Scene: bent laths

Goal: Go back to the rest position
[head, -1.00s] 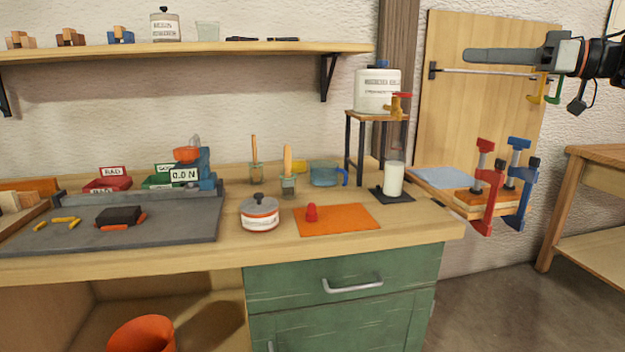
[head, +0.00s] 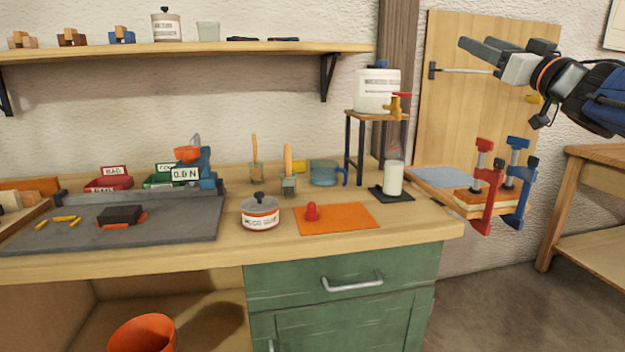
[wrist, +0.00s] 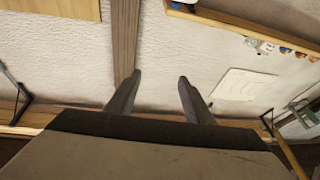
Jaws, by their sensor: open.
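My gripper (head: 481,50) is at the upper right of the head view, raised well above the bench in front of the wooden wall board (head: 455,110). Its two fingers are apart and nothing is between them. In the wrist view the fingers (wrist: 158,92) stand apart, with the white wall and a wooden post behind them. The gripper touches nothing that I can see.
The bench (head: 400,230) holds an orange mat (head: 350,217), a labelled pot (head: 260,215), a stand with a white canister (head: 377,90), and red (head: 488,190) and blue clamps (head: 518,190) at its right end. A shelf (head: 200,50) runs along the wall.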

